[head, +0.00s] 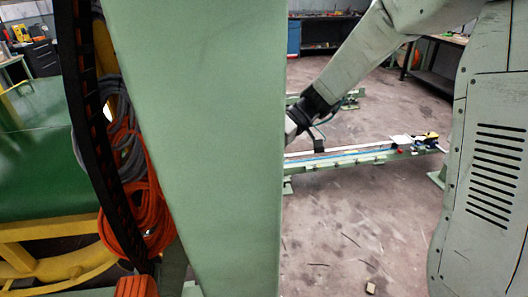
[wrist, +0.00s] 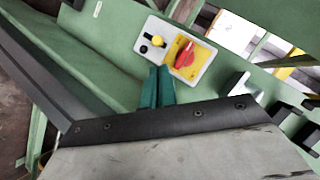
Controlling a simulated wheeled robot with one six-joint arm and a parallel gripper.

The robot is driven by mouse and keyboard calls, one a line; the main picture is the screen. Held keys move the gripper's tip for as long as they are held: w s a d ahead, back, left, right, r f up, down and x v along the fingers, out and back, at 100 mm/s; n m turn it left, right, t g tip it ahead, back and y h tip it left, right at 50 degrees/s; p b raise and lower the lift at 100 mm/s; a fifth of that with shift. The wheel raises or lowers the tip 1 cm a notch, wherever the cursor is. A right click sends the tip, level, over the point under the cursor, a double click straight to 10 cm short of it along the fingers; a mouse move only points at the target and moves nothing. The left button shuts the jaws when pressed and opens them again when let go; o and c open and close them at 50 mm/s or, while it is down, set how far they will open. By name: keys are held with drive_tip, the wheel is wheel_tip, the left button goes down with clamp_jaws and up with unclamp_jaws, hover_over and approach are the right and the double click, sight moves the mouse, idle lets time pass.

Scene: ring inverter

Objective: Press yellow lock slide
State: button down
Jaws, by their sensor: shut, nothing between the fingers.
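In the wrist view, a light grey control plate (wrist: 200,71) is fixed on a green surface. It carries a small yellow piece (wrist: 158,41), which looks like the lock slide, with a black round part (wrist: 144,49) at its lower left. A red rotary knob on a yellow square (wrist: 185,55) is at its right. My gripper (wrist: 159,68) has teal fingers, shut together and empty. Their tips appear at the plate's lower edge, below the yellow piece. I cannot tell whether they touch the plate. In the head view the fingers are not clearly visible.
A green rail (wrist: 70,60) runs along the left of the wrist view. Black brackets (wrist: 290,118) are at the right. In the head view, a long low bench (head: 345,157) stands on open concrete floor (head: 350,230). Orange cable coils (head: 150,205) hang at the left.

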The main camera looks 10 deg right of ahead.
drive_tip(key=x, duration=0.7)
wheel_tip(320, 180, down, 4)
drive_tip(key=shift+r, duration=0.15)
idle(0.4)
drive_tip(key=v, duration=1)
drive_tip(key=shift+r, duration=0.15)
drive_tip(key=shift+d, duration=0.1)
